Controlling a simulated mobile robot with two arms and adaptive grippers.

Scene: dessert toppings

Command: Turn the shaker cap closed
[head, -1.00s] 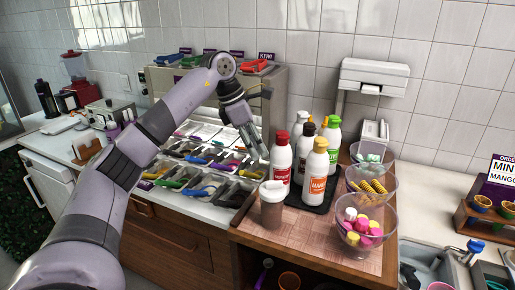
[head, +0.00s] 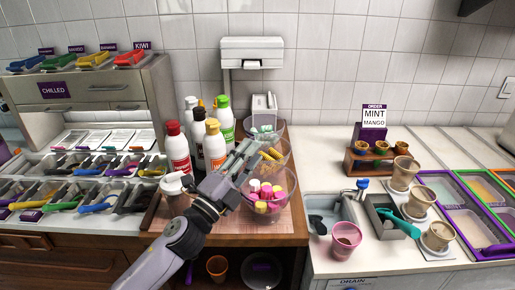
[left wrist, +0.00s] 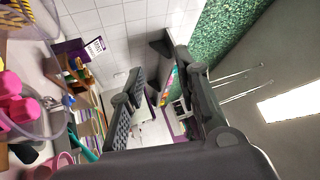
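The shaker (head: 175,190), a brown cup with a pale cap, stands on the wooden board at the front left of the bottles. Its right side is partly hidden behind my left arm, and I cannot tell whether its cap is turned closed. My left gripper (head: 240,158) is to the right of the shaker, over the board and in front of the glass bowls. In the left wrist view its two fingers (left wrist: 160,78) stand apart with nothing between them. The shaker does not show in that view. My right gripper is in no view.
Several sauce bottles (head: 178,150) stand behind the shaker. A glass bowl of pink and yellow pieces (head: 266,205) is close to my left gripper. A pink cup (head: 345,240) and a small sink (head: 322,222) are to the right. Topping bins (head: 95,190) fill the left counter.

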